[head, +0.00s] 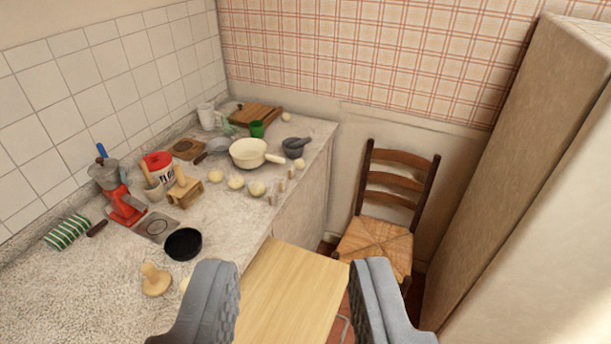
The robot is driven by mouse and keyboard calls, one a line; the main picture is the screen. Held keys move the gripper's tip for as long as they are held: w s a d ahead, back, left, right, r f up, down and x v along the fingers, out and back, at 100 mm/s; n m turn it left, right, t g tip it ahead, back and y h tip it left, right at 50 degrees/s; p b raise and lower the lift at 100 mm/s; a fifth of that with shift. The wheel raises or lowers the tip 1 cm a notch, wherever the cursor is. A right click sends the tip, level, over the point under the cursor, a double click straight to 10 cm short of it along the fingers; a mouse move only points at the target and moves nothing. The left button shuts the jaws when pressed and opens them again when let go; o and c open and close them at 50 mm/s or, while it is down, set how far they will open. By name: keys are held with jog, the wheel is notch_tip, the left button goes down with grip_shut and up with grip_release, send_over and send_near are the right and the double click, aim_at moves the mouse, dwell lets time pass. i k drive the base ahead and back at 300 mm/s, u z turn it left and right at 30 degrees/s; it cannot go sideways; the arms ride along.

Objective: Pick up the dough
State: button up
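Several pale, rounded lumps lie on the stone counter. One lump (236,182) is near the cream pan, with another lump (257,188) to its right and a third lump (215,176) to its left. They are small here, and I cannot tell which is the dough. Another pale piece (184,283) is partly hidden by my left finger. My gripper (292,265) is open, with its two grey fingers wide apart at the bottom of the view. I see nothing held between them. The lumps by the pan are farther away, beyond the fingertips.
The counter (90,290) holds a black bowl (183,244), a wooden press (155,280), a red grinder (122,205), a cream pan (248,152) and a mortar (295,147). A wooden tabletop (290,290) shows between my fingers. A chair (375,245) and tall cabinet (500,180) stand right.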

aim_at(183, 284)
jog(key=u, duration=0.85)
jog(key=k, duration=1.3)
jog(key=z, duration=0.75)
jog(key=i, duration=1)
jog(key=u, duration=0.1)
